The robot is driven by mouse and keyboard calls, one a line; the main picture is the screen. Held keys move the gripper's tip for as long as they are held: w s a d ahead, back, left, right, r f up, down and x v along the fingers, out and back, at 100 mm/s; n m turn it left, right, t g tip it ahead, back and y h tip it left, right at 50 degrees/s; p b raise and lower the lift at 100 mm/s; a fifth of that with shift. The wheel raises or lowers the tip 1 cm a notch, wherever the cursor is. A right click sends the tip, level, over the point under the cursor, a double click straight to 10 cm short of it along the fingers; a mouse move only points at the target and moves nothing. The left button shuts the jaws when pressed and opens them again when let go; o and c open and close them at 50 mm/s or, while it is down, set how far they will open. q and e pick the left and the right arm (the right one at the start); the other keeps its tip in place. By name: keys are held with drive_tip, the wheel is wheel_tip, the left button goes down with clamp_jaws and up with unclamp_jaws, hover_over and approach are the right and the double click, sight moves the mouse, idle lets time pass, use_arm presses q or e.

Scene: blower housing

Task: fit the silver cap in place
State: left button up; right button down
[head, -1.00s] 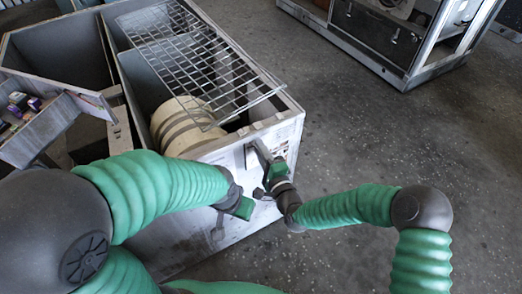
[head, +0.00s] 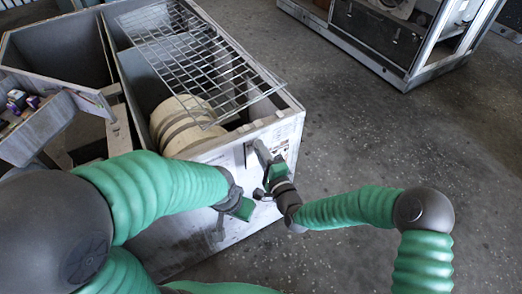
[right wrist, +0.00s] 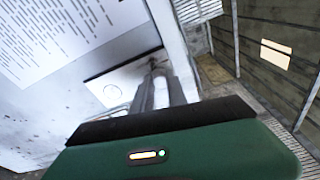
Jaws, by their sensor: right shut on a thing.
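My right gripper (head: 258,150) reaches the upper front face of the grey metal housing (head: 262,205). In the right wrist view its two grey fingers (right wrist: 160,88) are shut on a small pale thing between them, close to a light plate on the housing wall. This may be the silver cap, but it is too small and too covered to be sure. A small dark fitting (right wrist: 154,64) shows just past the fingertips. My left gripper (head: 222,222) is low at the front face. Its fingers are too small to tell if they are open.
A wire grid (head: 205,60) lies tilted over the open housing, above a cream ribbed drum (head: 183,125). A metal-framed unit (head: 400,40) stands at the back right. The floor (head: 400,140) between is clear.

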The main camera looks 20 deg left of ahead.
drive_tip(key=shift+w+f, duration=0.1)
drive_tip(key=shift+f, duration=0.05)
idle(0.3)
drive_tip(key=c, duration=1.6)
unclamp_jaws()
drive_tip(key=o, duration=0.4)
drive_tip(key=shift+a+f, duration=0.2)
drive_tip(key=shift+c, duration=0.2)
drive_tip(key=o, duration=0.5)
drive_tip(key=shift+d, duration=0.15)
drive_tip(key=p+v, duration=0.1)
drive_tip(key=v, duration=0.7)
drive_tip(key=shift+w+d, duration=0.3)
drive_tip(key=shift+w, duration=0.05)
